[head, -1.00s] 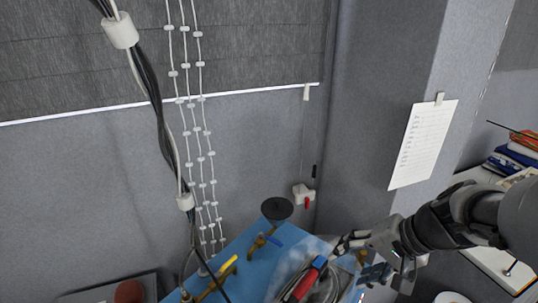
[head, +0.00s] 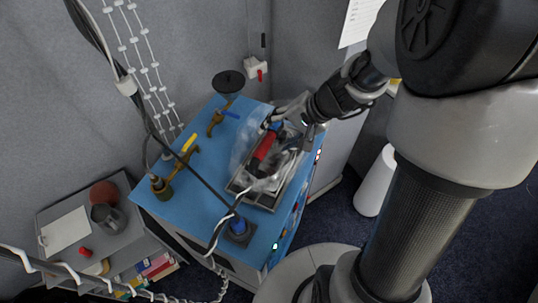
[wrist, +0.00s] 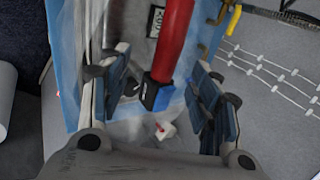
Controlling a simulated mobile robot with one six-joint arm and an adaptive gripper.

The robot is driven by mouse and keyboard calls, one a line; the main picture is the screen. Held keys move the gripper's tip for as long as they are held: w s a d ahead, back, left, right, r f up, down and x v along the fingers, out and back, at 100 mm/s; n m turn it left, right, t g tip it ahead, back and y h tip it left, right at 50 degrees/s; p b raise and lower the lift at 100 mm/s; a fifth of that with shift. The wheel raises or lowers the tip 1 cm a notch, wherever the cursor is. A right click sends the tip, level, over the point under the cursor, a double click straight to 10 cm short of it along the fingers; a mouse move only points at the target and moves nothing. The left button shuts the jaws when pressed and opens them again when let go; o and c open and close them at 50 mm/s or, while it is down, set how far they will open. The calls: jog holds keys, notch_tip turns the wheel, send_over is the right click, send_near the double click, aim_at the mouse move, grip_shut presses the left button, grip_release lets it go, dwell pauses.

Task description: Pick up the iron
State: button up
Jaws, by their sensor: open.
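The iron (head: 264,146) has a red handle with a dark end. It rests in a metal tray (head: 262,200) on a blue-topped station, partly wrapped in what looks like clear plastic. My gripper (head: 284,121) is at the iron's far end in the head view, close to the handle. In the wrist view the red handle (wrist: 173,38) runs down into the space between the two open fingers of my gripper (wrist: 158,82). I see no finger closed on it. The iron's lower body is mostly hidden.
A black round disc (head: 229,81) is at the back. Cables cross the near side. A grey shelf (head: 100,235) stands left.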

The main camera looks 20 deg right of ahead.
aim_at(272, 138)
jog(key=x, duration=0.4)
jog(key=shift+w+a+f+b, duration=0.1)
jog(key=shift+a+f+b, duration=0.05)
jog(key=shift+a+b, duration=0.2)
